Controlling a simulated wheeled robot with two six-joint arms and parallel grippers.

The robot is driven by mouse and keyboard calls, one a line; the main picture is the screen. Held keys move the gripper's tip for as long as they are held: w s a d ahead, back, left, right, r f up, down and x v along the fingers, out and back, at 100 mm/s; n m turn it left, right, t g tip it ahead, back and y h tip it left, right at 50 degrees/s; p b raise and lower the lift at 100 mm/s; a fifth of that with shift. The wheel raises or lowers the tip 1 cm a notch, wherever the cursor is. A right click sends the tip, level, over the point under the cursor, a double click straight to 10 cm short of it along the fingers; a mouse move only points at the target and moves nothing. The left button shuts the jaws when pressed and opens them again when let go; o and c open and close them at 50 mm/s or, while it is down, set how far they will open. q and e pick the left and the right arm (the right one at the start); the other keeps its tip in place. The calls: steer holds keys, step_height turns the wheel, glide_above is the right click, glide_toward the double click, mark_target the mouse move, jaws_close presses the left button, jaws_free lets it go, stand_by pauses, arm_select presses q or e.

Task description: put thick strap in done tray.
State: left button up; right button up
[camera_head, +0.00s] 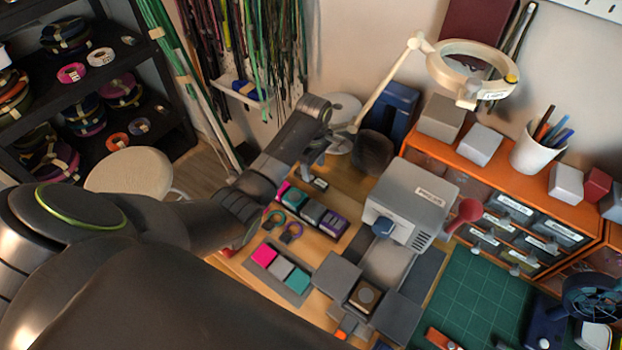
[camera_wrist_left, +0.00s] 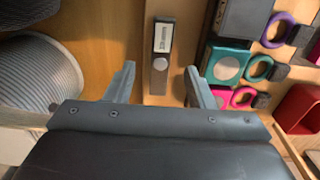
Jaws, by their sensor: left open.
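My left gripper (camera_head: 314,163) is at the back of the wooden bench, pointing down. I cannot make out a thick strap on the bench for sure, nor read which tray is the done tray. My right gripper is not in view.
Colored blocks in dark holders (camera_head: 312,212), rings (camera_head: 291,232) and a flat tray of colored squares (camera_head: 278,270) lie in front of the gripper.

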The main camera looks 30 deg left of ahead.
mark_target(312, 178)
arm_select(q)
steer(key=shift+a+f, duration=0.1)
steer(key=shift+f, duration=2.15)
jaws_close()
step_height(312, 178, up, 10)
